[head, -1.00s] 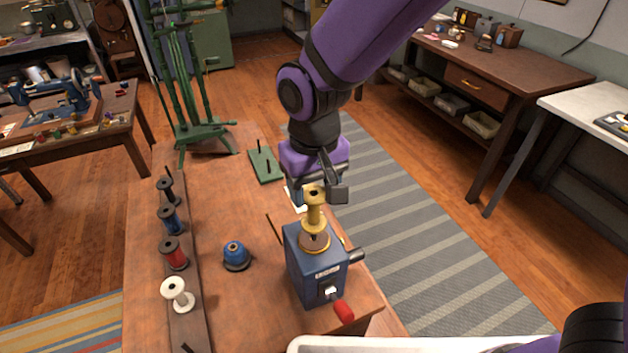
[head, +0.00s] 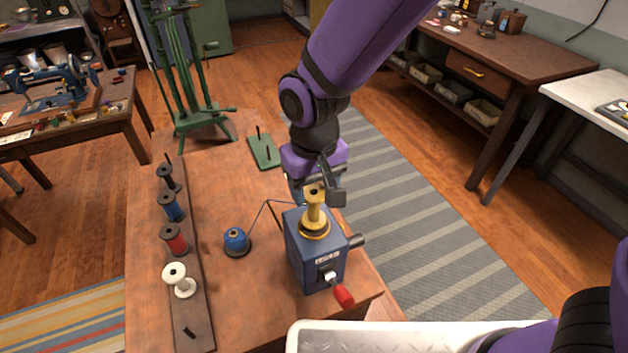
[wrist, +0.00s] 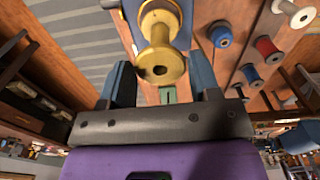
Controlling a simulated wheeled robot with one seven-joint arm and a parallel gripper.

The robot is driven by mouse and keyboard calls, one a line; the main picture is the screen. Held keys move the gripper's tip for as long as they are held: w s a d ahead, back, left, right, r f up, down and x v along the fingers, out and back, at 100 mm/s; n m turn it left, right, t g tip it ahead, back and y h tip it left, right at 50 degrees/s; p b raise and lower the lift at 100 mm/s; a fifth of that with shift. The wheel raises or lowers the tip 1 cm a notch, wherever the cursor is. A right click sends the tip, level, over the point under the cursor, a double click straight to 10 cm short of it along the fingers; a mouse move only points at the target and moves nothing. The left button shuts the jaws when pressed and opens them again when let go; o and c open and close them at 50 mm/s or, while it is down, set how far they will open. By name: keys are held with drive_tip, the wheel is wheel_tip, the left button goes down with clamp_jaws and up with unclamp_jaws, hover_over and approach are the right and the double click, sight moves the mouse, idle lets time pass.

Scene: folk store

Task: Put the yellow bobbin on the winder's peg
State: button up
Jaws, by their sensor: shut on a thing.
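The yellow bobbin (head: 314,213) stands upright over the round top plate of the blue winder (head: 306,262). Its lower flange looks to be at or very near the plate. The bobbin hides the peg, so I cannot tell how far it is on. My gripper (head: 316,192) reaches in from behind and is shut on the bobbin near its top. In the wrist view the bobbin (wrist: 160,42) shows its holed end flange, with a dark finger on each side. The winder's red crank handle (head: 343,295) points to the front right.
A blue thread cone (head: 236,239) stands left of the winder, near a thin wire guide. A rack of blue, red (head: 174,240), white (head: 179,280) and dark bobbins runs along the left. A green peg plate (head: 264,153) and green stand (head: 200,125) are behind.

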drive_tip(key=shift+f, duration=0.35)
drive_tip(key=o, duration=0.8)
drive_tip(key=shift+o, duration=0.2)
drive_tip(key=shift+r, duration=0.1)
wheel_tip(320, 180, up, 11)
drive_tip(key=shift+f, duration=0.2)
